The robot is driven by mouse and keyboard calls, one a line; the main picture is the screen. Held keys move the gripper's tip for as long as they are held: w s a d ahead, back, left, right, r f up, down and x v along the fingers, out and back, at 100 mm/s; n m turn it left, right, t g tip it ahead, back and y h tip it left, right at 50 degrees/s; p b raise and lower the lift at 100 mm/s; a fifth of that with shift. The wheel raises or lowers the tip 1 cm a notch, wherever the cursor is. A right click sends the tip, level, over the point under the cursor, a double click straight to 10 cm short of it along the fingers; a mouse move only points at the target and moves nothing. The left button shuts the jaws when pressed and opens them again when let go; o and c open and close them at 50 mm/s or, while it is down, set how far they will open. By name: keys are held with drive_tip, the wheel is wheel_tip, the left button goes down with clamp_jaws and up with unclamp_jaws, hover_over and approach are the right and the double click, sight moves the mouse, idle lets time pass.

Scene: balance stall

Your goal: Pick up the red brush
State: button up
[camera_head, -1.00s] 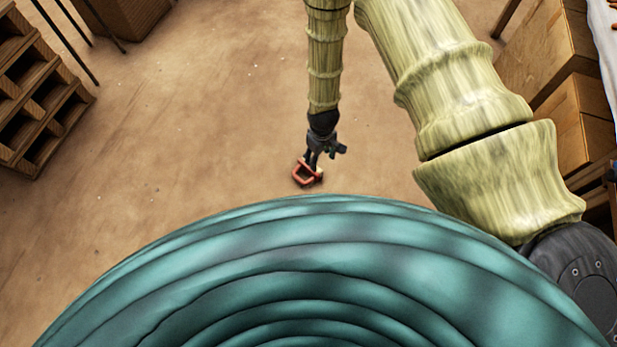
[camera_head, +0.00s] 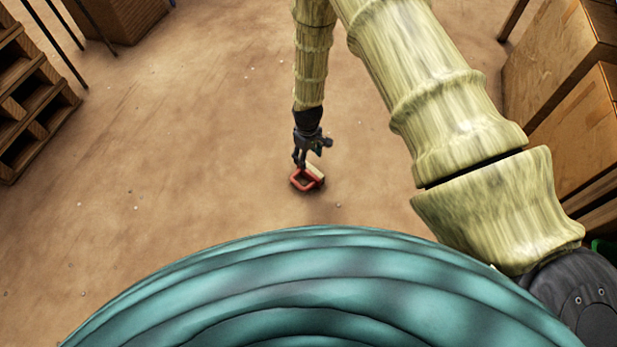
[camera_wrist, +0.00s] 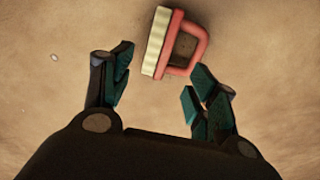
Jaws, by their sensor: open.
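The red brush (camera_head: 298,182) lies on the bare floor, with a red loop handle and a pale bristle strip along one side. In the wrist view the brush (camera_wrist: 175,45) is at the top, just ahead of my fingers, with its bristles to the left and its handle loop to the right. My gripper (camera_wrist: 155,88) is open and empty, its two dark fingers apart. In the head view my gripper (camera_head: 301,163) points down right at the brush and overlaps its far edge. I cannot tell whether a finger touches it.
A wooden pallet stack (camera_head: 35,110) stands at the left, and a wooden crate (camera_head: 122,15) at the upper left. Wooden boxes (camera_head: 560,60) line the right side. The floor around the brush is clear apart from small specks.

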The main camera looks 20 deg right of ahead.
sight(311, 170)
wheel_tip(311, 170, down, 4)
drive_tip(key=shift+r+b, duration=0.2)
drive_tip(key=shift+b, duration=0.4)
drive_tip(key=shift+s+d+f+b, duration=0.15)
drive_tip(key=shift+f+b, duration=0.45)
drive_tip(key=shift+f, duration=0.25)
drive_tip(key=shift+s+d+f+b, duration=0.15)
drive_tip(key=shift+f+b, duration=0.5)
drive_tip(key=shift+f, duration=0.25)
drive_tip(key=shift+s+d+f+b, duration=0.15)
drive_tip(key=shift+f+b, duration=0.45)
drive_tip(key=shift+f, duration=0.25)
drive_tip(key=c, duration=1.3)
drive_tip(key=shift+o, duration=0.2)
drive_tip(key=shift+r, duration=0.1)
